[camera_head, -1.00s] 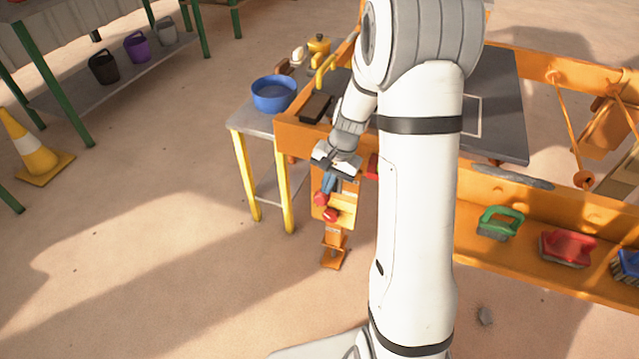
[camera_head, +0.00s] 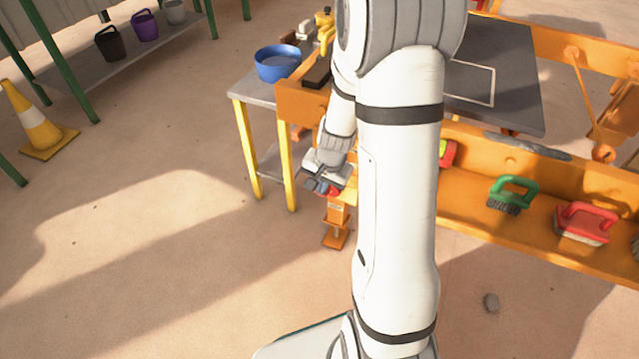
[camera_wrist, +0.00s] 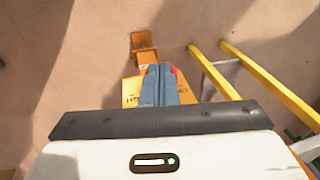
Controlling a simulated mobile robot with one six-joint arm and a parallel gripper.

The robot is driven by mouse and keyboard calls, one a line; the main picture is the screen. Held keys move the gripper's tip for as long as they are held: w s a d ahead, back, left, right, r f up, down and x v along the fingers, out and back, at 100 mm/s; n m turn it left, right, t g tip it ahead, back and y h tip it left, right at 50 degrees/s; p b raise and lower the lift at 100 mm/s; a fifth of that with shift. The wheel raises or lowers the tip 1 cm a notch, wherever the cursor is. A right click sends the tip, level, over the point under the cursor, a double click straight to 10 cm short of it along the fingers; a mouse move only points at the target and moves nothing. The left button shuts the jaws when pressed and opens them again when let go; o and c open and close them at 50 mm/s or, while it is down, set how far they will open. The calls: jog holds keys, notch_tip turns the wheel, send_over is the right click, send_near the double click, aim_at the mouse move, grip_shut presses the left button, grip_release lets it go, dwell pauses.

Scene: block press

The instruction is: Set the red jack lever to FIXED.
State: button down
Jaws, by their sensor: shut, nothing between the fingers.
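The orange jack (camera_head: 337,222) hangs below the near left corner of the orange press frame. A small red part (camera_head: 334,191), likely the lever, shows beside my gripper (camera_head: 319,187) in the head view. In the wrist view the shut blue-grey fingers (camera_wrist: 160,80) lie over the jack's yellow plate (camera_wrist: 130,93). A bit of red (camera_wrist: 175,70) shows at the right edge of the fingertips. I cannot tell whether they touch. The rest of the lever is hidden, and the dark marks on the plate are too small to read.
A table with yellow legs (camera_head: 245,150) stands left of the jack and bears a blue bowl (camera_head: 278,63). A green brush (camera_head: 511,195) and a red brush (camera_head: 585,222) sit on the orange frame at right. Floor left of the jack is clear.

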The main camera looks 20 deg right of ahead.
jog(key=shift+f, duration=0.5)
jog(key=s+a+r+p, duration=0.3)
jog(key=s+r+p, duration=0.4)
jog(key=r, duration=0.4)
jog(key=shift+s+a+r, duration=0.25)
jog(key=shift+a+r, duration=0.05)
jog(key=shift+r, duration=0.05)
